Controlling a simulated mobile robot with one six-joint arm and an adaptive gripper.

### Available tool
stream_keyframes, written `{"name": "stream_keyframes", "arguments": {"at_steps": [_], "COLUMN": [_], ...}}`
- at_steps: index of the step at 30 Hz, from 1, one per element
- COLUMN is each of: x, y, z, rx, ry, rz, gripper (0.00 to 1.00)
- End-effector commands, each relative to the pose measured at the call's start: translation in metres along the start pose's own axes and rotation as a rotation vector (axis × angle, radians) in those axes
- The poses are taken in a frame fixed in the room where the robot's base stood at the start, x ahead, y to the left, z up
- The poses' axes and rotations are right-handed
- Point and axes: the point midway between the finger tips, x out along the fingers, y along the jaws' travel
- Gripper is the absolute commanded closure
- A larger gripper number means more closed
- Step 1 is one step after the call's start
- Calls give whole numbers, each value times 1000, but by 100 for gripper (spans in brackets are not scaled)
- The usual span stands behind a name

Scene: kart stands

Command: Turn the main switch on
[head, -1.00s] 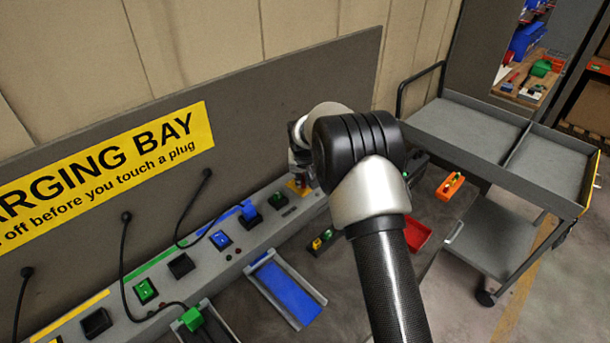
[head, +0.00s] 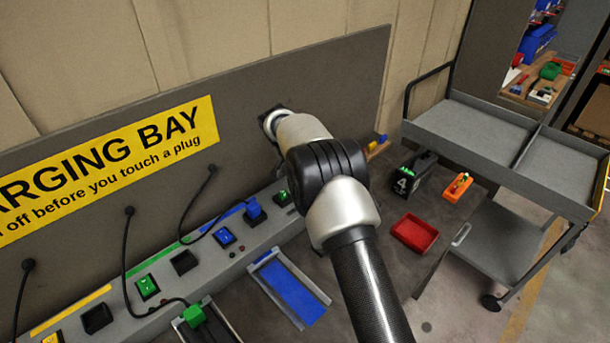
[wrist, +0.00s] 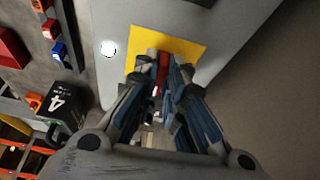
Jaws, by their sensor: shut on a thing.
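The main switch shows in the wrist view as a yellow plate (wrist: 188,48) with a red handle (wrist: 161,78) on the grey console (wrist: 115,15). My gripper (wrist: 162,68) is over the plate, its fingers closed on the red handle from both sides. The fingers cover much of the handle, so its exact turn angle cannot be told. In the head view my arm hides the gripper and the switch.
A round white lamp (wrist: 108,48) is beside the plate. In the head view, cabled sockets line the console, with a blue tray (head: 288,290) in front. A red bin (head: 414,233), a black number 4 pack (head: 412,178) and a grey cart (head: 470,135) are to the right.

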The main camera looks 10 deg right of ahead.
Motion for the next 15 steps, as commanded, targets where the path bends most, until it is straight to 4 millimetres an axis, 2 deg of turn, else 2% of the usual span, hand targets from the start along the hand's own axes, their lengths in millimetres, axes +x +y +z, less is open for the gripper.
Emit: {"name": "stream_keyframes", "arguments": {"at_steps": [15], "x": [1], "y": [-1], "z": [1], "rx": [67], "ry": [-3], "rz": [28], "gripper": [100]}}
